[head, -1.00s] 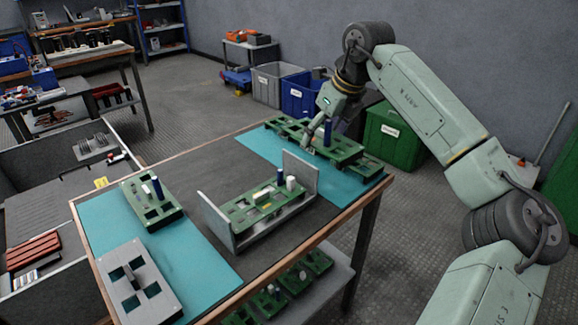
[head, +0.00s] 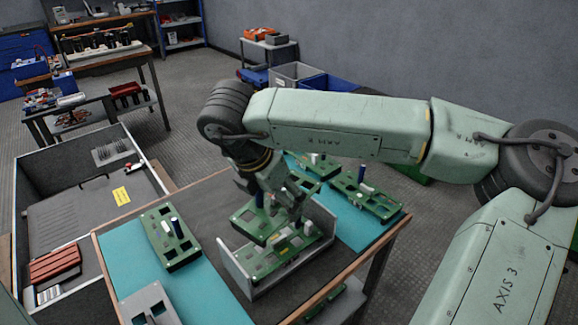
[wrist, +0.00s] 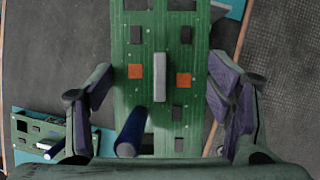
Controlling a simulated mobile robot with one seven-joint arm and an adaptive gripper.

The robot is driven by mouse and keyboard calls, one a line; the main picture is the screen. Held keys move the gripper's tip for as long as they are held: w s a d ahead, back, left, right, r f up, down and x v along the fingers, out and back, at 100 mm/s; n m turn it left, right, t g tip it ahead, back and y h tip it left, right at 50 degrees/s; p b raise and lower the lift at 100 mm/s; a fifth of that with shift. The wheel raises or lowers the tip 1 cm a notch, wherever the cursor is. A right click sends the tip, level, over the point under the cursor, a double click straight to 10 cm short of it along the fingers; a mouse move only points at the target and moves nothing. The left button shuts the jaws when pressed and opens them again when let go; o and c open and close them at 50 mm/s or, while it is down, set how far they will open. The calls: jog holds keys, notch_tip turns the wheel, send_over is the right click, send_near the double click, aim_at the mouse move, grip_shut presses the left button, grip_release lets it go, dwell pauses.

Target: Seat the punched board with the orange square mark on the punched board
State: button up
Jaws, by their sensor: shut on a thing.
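My gripper (wrist: 160,82) is shut on a green punched board (wrist: 145,108), with its fingers at the board's two long edges. The held board carries orange square marks (wrist: 135,71), a grey bar in the middle and a blue cylinder (wrist: 131,132). In the head view, my gripper (head: 284,208) holds this board (head: 246,222) above another green punched board (head: 262,264), which lies between the upright plates of a grey holder (head: 235,271). The held board and my gripper hide part of the lower board. I cannot tell the exact gap between the two.
A green board (head: 170,240) with a blue cylinder lies on the left teal mat (head: 122,262). More green boards (head: 366,198) lie on the right teal mat. A grey plate with square openings (head: 148,308) is at the front left. A grey bin (head: 75,200) stands left of the table.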

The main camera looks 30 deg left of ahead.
aim_at(280, 238)
jog(key=shift+s+d+m+h+p, duration=0.25)
jog(key=shift+s+m, duration=0.15)
jog(key=shift+m, duration=0.15)
jog(key=shift+s+d+m+h+p, duration=0.2)
jog(key=shift+s+m, duration=0.2)
jog(key=shift+m, duration=0.15)
jog(key=shift+s+f, duration=0.1)
jog(key=shift+f, duration=0.15)
jog(key=shift+f+b, duration=0.35)
jog(key=shift+f, duration=2.65)
jog(key=shift+b, duration=1.45)
jog(key=shift+f+b, duration=1.3)
jog(key=shift+b, duration=0.55)
jog(key=o, duration=1.3)
jog(key=shift+o, duration=0.2)
